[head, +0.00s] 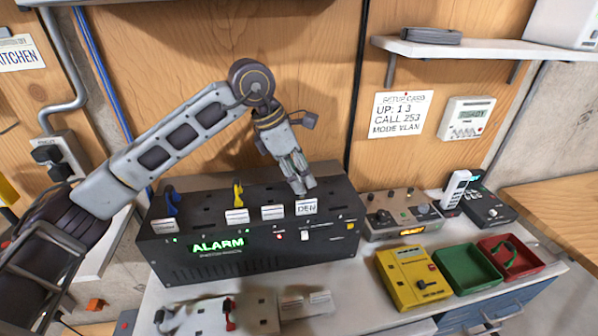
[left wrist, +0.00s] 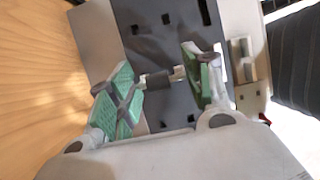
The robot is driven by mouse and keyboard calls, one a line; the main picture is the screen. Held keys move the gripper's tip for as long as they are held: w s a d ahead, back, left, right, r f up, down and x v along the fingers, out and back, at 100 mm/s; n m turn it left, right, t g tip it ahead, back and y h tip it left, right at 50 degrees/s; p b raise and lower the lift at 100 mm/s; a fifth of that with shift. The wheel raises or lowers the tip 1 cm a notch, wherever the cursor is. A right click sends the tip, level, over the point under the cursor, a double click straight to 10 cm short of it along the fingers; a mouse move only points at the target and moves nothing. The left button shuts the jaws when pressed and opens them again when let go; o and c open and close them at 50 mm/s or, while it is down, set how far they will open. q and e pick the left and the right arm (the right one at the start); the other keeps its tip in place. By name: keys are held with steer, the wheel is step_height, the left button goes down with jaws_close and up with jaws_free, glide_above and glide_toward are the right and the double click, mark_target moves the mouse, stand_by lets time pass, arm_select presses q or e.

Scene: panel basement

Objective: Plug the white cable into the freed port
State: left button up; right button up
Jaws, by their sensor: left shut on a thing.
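The black box (head: 290,250) with a lit green ALARM display stands on the bench. A blue plug (head: 172,204) and a yellow plug (head: 238,196) stand upright in its top, behind white label cards. My left gripper (head: 303,188) points down over the right part of the box top, just behind the DEN card (head: 306,207). In the left wrist view its green-padded fingers (left wrist: 160,82) are shut on a small dark grey plug-like piece (left wrist: 155,80) with a pale end. I cannot tell whether this is the white cable's plug, or whether it touches a port. My right gripper is not in view.
A pale socket strip (head: 255,315) with a red plug (head: 230,318) lies in front. A yellow device (head: 412,280), green tray (head: 467,269) and red tray (head: 533,265) stand at right. A shelf (head: 470,49) juts from the wall above a setup card (head: 400,114).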

arm_select(q)
steer(key=shift+f+b, duration=0.6)
steer(key=shift+b, duration=0.45)
stand_by(2.7)
stand_by(0.3)
steer(key=o, duration=1)
steer(key=shift+c, duration=0.2)
steer(key=shift+o, duration=0.4)
steer(key=o, duration=0.3)
steer(key=shift+r, duration=0.1)
steer(key=shift+r+p, duration=1.85)
steer(key=shift+r, duration=1.8)
